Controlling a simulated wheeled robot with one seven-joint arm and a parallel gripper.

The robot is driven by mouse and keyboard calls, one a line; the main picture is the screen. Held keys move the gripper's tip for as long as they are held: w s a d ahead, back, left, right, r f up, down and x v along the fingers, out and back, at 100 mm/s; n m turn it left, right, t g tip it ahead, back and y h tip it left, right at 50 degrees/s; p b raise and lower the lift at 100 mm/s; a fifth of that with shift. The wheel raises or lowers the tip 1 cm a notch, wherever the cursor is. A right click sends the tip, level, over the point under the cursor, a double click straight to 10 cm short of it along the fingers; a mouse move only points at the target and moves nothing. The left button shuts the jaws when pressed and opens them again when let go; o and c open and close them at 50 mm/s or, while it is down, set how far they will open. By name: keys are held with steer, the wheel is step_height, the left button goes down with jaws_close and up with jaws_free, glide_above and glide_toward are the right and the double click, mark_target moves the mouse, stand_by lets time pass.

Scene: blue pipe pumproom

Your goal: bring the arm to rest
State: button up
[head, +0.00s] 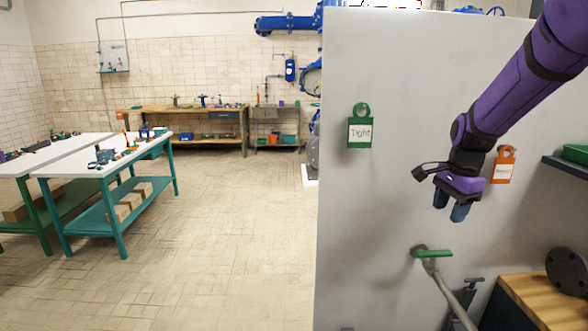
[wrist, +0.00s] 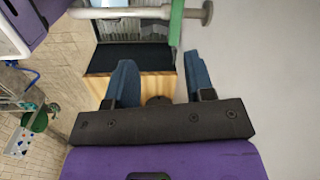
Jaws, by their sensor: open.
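My purple arm reaches in from the upper right in the head view. My gripper (head: 451,212) hangs fingers down in front of the grey wall panel (head: 385,230). Its two blue fingers are apart with nothing between them. In the wrist view my gripper (wrist: 160,85) also shows open and empty. A green-handled lever (head: 434,254) on the panel is below the gripper and apart from it. Its green handle (wrist: 176,22) shows beyond the fingertips in the wrist view.
A green tag (head: 360,130) and an orange tag (head: 503,166) hang on the panel. A shelf (head: 567,165) and a wooden bench (head: 540,300) stand at right. White-topped tables (head: 100,157) are at left, a wooden workbench (head: 185,112) at the back. The tiled floor between is clear.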

steer(key=s+a+r+n+t, duration=0.2)
steer(key=s+a+r+n, duration=0.2)
steer(key=s+r+n, duration=0.65)
steer(key=s+a+n+t, duration=0.1)
steer(key=s+n, duration=0.1)
steer(key=s, duration=0.6)
steer(key=s+a+r+n+t, duration=0.1)
steer(key=s+n, duration=0.2)
steer(key=s, duration=0.6)
steer(key=shift+s+a+r+h, duration=0.2)
steer(key=shift+s+a+h, duration=0.1)
steer(key=shift+a, duration=0.1)
steer(key=shift+w, duration=0.1)
